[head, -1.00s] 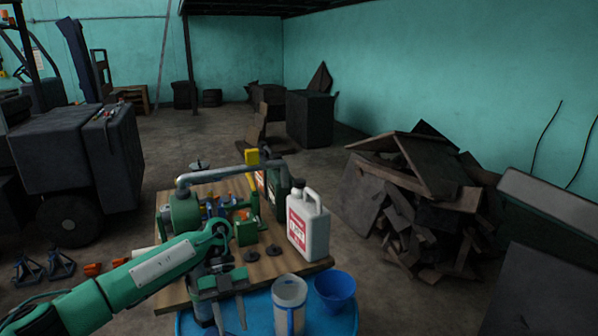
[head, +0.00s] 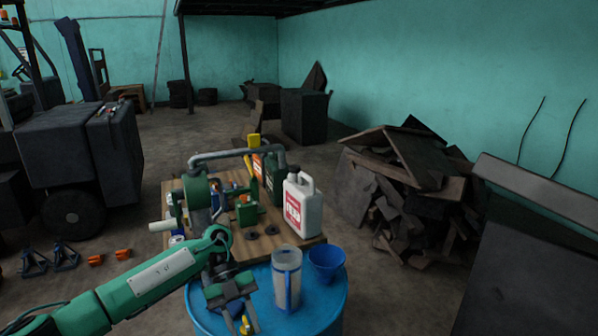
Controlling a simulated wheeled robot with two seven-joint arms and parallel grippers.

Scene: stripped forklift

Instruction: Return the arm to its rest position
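My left arm (head: 160,278), green with dark joints, comes in from the lower left. Its gripper (head: 238,318) points down over the left front part of the blue drum (head: 325,318). The two fingers look spread apart. My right gripper is not in view.
Behind is a wooden tabletop (head: 290,246) with a white jug (head: 302,205) and a green pipe tool (head: 197,190). A scrap pile (head: 410,195) lies right.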

